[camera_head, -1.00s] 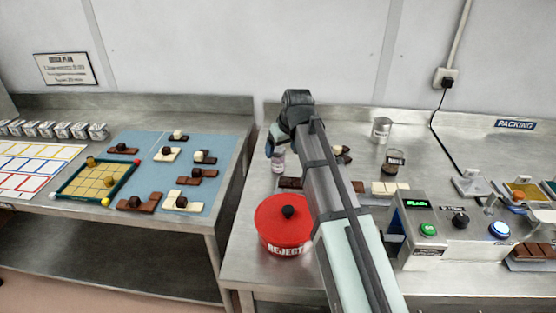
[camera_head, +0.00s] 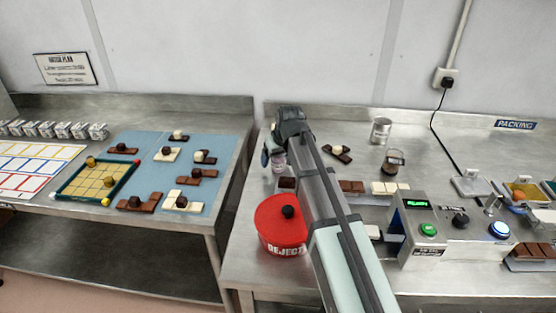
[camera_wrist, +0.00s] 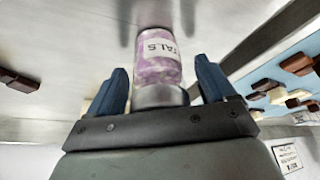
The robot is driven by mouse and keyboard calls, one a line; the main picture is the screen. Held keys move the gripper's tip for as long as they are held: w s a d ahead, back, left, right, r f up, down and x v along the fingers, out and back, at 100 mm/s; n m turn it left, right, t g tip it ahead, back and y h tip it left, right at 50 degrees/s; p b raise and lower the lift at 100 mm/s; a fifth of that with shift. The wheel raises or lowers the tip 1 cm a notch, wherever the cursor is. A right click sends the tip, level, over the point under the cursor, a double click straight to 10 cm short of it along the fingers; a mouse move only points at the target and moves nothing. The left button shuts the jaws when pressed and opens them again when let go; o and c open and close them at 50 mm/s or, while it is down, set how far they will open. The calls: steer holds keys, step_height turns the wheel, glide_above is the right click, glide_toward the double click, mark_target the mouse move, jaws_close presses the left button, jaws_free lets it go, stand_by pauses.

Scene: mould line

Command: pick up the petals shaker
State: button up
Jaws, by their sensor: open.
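The petals shaker (camera_wrist: 158,62) is a clear jar of pink-purple petals with a white label ending in "TALS" and a grey metal cap. In the wrist view it sits between the two blue fingers of my gripper (camera_wrist: 160,88), with a gap showing on each side. My gripper is open. In the head view the shaker (camera_head: 278,163) stands on the right-hand steel bench, partly hidden by my gripper (camera_head: 270,153).
A red reject bin (camera_head: 282,228) with a black knob stands just in front of the shaker. A metal can (camera_head: 381,130) and a dark-labelled jar (camera_head: 394,161) stand to the right, behind chocolate pieces (camera_head: 351,187). A control box (camera_head: 440,230) is farther right.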

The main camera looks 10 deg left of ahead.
steer(key=shift+c, duration=0.3)
steer(key=c, duration=1.1)
steer(key=shift+o, duration=0.2)
